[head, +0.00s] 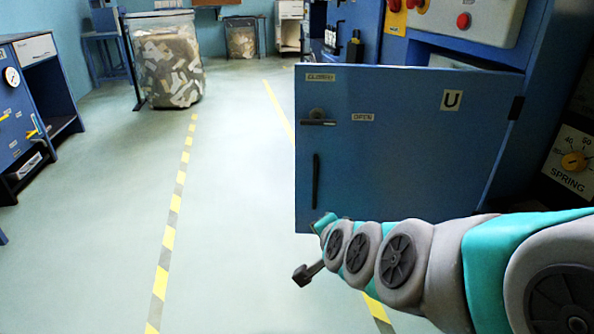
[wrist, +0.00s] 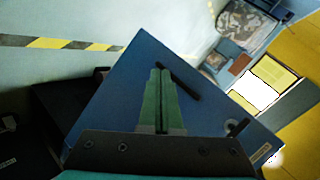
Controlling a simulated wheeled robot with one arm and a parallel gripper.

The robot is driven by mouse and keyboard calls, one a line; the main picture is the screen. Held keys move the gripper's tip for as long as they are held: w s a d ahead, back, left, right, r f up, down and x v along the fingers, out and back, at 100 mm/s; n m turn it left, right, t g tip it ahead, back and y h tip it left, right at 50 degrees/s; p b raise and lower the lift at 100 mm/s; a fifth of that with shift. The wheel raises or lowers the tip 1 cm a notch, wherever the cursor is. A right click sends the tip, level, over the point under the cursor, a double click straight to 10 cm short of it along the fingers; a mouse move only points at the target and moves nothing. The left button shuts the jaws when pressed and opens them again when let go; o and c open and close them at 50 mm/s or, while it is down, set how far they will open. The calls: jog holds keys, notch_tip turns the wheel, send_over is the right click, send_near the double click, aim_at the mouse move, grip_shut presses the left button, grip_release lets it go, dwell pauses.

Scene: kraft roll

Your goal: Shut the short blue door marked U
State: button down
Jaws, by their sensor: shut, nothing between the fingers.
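The short blue door (head: 400,150) marked U stands open, swung out from its hinge on the right side. Its face shows a U label (head: 452,100), a small latch lever (head: 318,122), and a vertical black handle (head: 316,180). My gripper (head: 325,222) is at the door's lower left corner, below the handle. In the wrist view my gripper's green fingers (wrist: 161,72) are together and empty. They overlap the door (wrist: 120,95) beside its black handle (wrist: 179,81). I cannot tell whether they touch it.
A blue machine (head: 545,90) with a spring dial (head: 574,161) stands behind the door at right. A clear bin of scraps (head: 166,60) stands at the back left, and a blue bench (head: 40,90) at far left. The floor between is clear.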

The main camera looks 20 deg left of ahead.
jog(key=w+a+r+m+t+b, duration=0.2)
jog(key=w+a+m+t, duration=0.1)
jog(key=a+m+t, duration=0.25)
jog(key=m+t+h+b, duration=0.2)
jog(key=m, duration=0.1)
send_near(296, 157)
jog(key=x, duration=0.5)
jog(key=shift+w+f, duration=0.2)
jog(key=shift+w, duration=0.25)
jog(key=shift+w+a, duration=0.15)
jog(key=shift+w, duration=0.35)
jog(key=shift+w+p, duration=0.1)
jog(key=shift+p, duration=0.2)
